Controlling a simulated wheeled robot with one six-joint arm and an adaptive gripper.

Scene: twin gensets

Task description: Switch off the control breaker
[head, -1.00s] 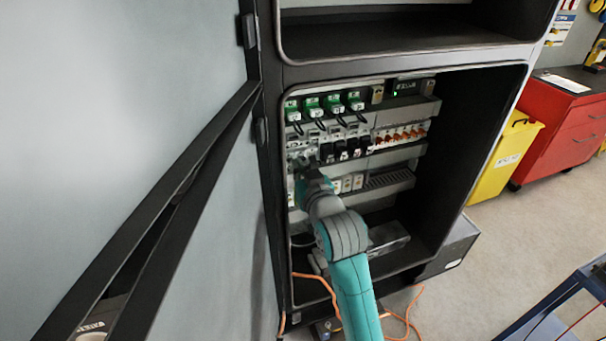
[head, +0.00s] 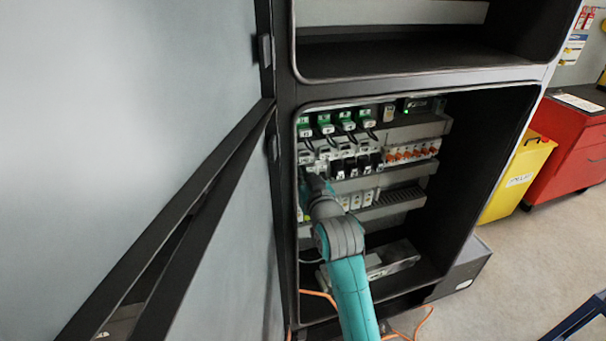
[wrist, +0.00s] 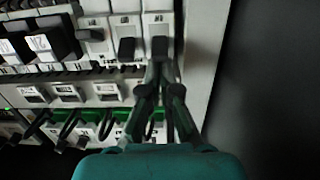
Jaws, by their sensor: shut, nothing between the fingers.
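A row of white breakers with black toggles sits at the left end of the middle rail in the open cabinet. In the wrist view, which shows the panel upside down, the end breaker (wrist: 158,22) has its black toggle right at my fingertips. A second breaker (wrist: 126,24) stands beside it, and another (wrist: 95,48) has its toggle at a different height. Their labels are too blurred to read, so I cannot tell which is the control breaker. My gripper (wrist: 160,74) is shut and empty, its tips at or against the end toggle; contact is unclear. In the head view, my arm partly hides this area.
Black contactors (wrist: 52,42) adjoin the breakers. Green relays (head: 325,124) with looped black cables sit on the rail above, orange-marked devices (head: 410,152) to the right. The open cabinet door (head: 150,110) fills the left; the cabinet's side wall is close to my gripper.

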